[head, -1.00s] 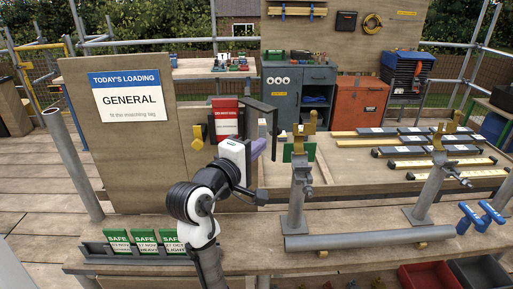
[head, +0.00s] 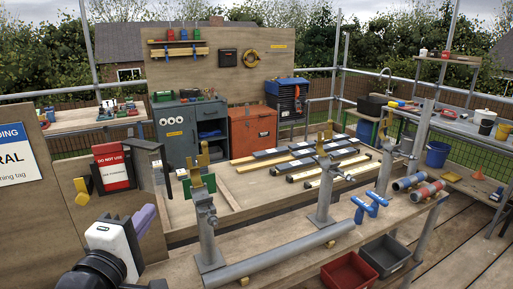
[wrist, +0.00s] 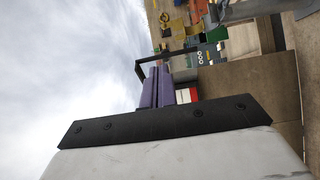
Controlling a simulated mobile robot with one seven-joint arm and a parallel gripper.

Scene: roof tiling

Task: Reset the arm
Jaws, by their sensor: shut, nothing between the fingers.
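My gripper (head: 144,219) shows at the lower left of the head view, with a white body and purple fingers. The fingers are closed together and hold nothing. In the wrist view the purple fingers (wrist: 155,88) lie side by side. The gripper is in front of a red and white "DO NOT USE" tag (head: 112,166) on the wooden panel, near a dark bracket (head: 150,160). I cannot tell whether it touches the bracket.
A yellow block (head: 82,190) is left of the tag.

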